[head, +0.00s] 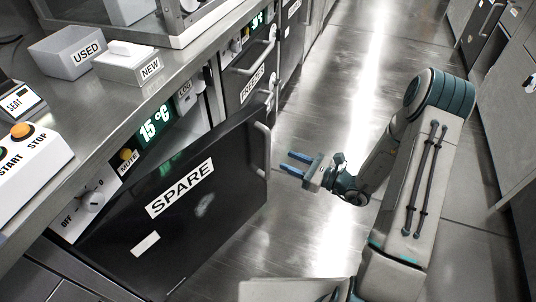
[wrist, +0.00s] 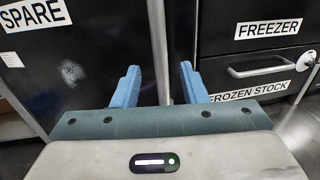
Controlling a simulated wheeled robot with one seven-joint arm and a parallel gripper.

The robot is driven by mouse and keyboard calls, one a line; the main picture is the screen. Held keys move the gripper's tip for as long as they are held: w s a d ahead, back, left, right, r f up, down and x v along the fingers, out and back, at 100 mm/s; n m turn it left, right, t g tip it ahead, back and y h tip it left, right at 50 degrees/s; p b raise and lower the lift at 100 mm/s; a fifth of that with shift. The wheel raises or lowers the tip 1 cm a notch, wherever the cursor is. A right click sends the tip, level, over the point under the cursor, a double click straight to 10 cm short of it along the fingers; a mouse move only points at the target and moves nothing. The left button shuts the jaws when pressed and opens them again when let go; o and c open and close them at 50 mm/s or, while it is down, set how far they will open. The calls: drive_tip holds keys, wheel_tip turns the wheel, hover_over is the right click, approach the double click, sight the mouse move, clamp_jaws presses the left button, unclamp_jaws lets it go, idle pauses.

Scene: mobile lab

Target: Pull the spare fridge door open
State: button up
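The black spare fridge door (head: 205,215), labelled SPARE, stands partly open, swung out from the cabinet front at its right edge. Its vertical metal handle (head: 264,150) is at that edge. My gripper (head: 293,161) is open and empty to the right of the handle, its blue fingers pointing toward the door edge, with a small gap between. In the wrist view the SPARE door (wrist: 75,75) fills the left, and a vertical metal bar, seemingly the handle (wrist: 160,45), shows between my open fingers (wrist: 160,85). The fridge inside is mostly hidden.
A freezer (head: 247,75) stands just beyond the fridge; its label shows in the wrist view (wrist: 267,29). The counter above holds a USED bin (head: 72,62), a NEW box (head: 128,68) and a START/STOP panel (head: 25,165). Cabinets (head: 505,130) line the right. The aisle floor (head: 330,90) is clear.

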sight(268, 151)
drive_tip(key=b+x, duration=0.2)
drive_tip(key=x, duration=0.6)
drive_tip(key=shift+w+a, duration=0.15)
drive_tip(key=shift+a, duration=0.2)
clamp_jaws()
